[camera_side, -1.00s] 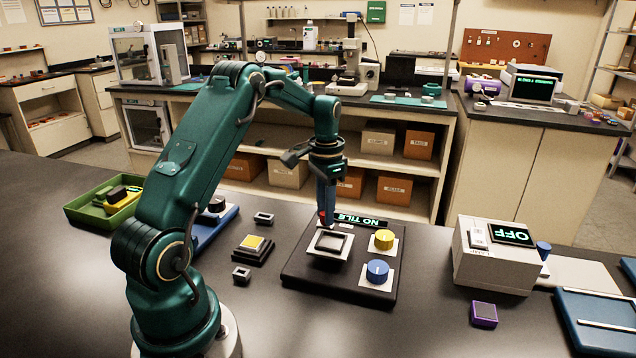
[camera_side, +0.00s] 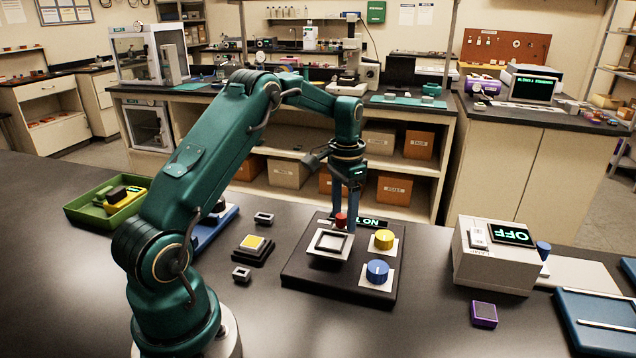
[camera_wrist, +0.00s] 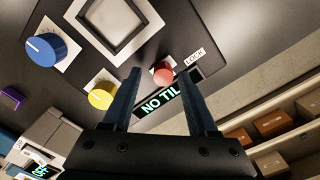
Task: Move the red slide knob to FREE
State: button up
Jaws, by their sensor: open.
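The red slide knob (camera_side: 341,220) stands at the back of the black panel (camera_side: 310,278), behind the square framed plate. My gripper (camera_side: 346,218) is over it with two blue fingers apart. Contact with the right finger cannot be told. The LOCK label (camera_wrist: 195,57) is to the knob's right, along a dark slot. No FREE label is readable; the left finger may hide it.
A white box (camera_side: 493,262) reading OFF stands to the right. A yellow-button block (camera_side: 252,246) sits left of the panel.

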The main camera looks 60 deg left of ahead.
aim_at(344, 216)
jog(key=shift+r, duration=2.55)
